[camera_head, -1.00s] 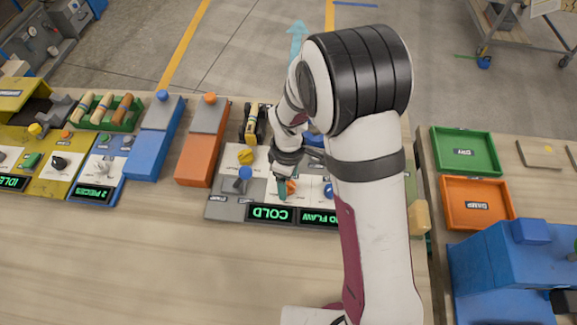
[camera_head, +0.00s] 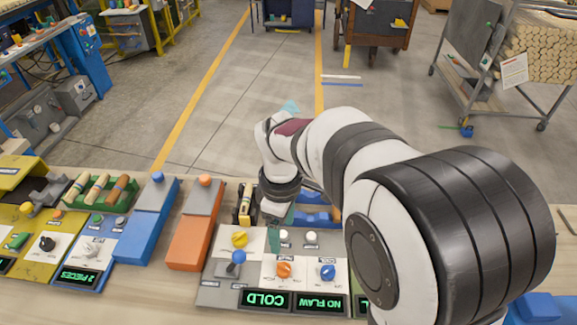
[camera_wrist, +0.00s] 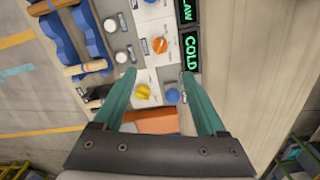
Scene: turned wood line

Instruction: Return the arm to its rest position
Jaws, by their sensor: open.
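My gripper (camera_head: 274,232) hangs over the back edge of the grey control panel (camera_head: 222,268), near its yellow knob (camera_head: 239,239). In the wrist view my gripper (camera_wrist: 160,75) shows two green fingers spread wide apart with nothing held between them. The panel with its yellow knob (camera_wrist: 143,92), orange knob (camera_wrist: 160,45) and blue knob (camera_wrist: 172,95) shows below and beyond the fingers. The arm is bent, with its large black and white joint filling the right of the head view and hiding the bench there.
An orange block (camera_head: 188,242) and a blue block (camera_head: 139,238) stand left of the panel. A green tray (camera_head: 90,205) holds several turned wood pieces. Open floor lies behind the bench.

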